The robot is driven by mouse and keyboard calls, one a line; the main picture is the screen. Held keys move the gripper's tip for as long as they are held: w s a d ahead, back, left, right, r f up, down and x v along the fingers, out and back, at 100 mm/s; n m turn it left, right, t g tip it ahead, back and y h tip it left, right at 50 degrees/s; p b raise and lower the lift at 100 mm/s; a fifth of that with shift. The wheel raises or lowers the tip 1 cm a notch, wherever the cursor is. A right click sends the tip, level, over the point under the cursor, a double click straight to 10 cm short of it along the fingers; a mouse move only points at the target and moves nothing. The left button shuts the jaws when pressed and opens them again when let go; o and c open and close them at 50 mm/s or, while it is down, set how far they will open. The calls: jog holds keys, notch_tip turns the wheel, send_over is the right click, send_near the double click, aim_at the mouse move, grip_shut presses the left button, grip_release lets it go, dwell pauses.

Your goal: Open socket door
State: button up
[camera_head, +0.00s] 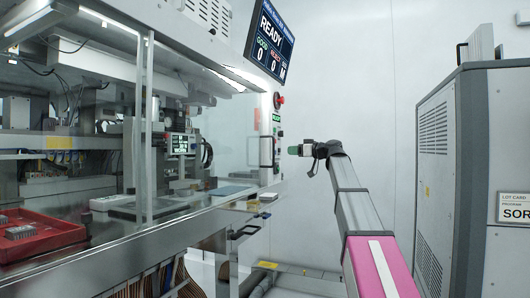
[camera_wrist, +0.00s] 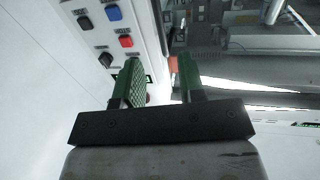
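The test handler's front (camera_head: 215,125) has clear panels, and its interior shows through them. I cannot tell for sure which part is the socket door; a clear panel (camera_head: 232,130) with a dark vertical handle (camera_head: 266,152) at its right edge faces my gripper. My gripper (camera_head: 294,150) is just right of that handle, apart from it as far as I can see. In the wrist view, the two green fingers (camera_wrist: 160,78) stand apart with nothing clearly held between them. The handle cannot be made out in the wrist view.
A control panel with a red button (camera_wrist: 126,41) and a blue button (camera_wrist: 114,12) lies close beside the fingers. The status screen (camera_head: 270,40) reads READY. A red tray (camera_head: 40,240) sits at left, and a grey cabinet (camera_head: 455,150) stands at right. Floor between looks narrow.

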jog(key=x, duration=1.1)
grip_shut()
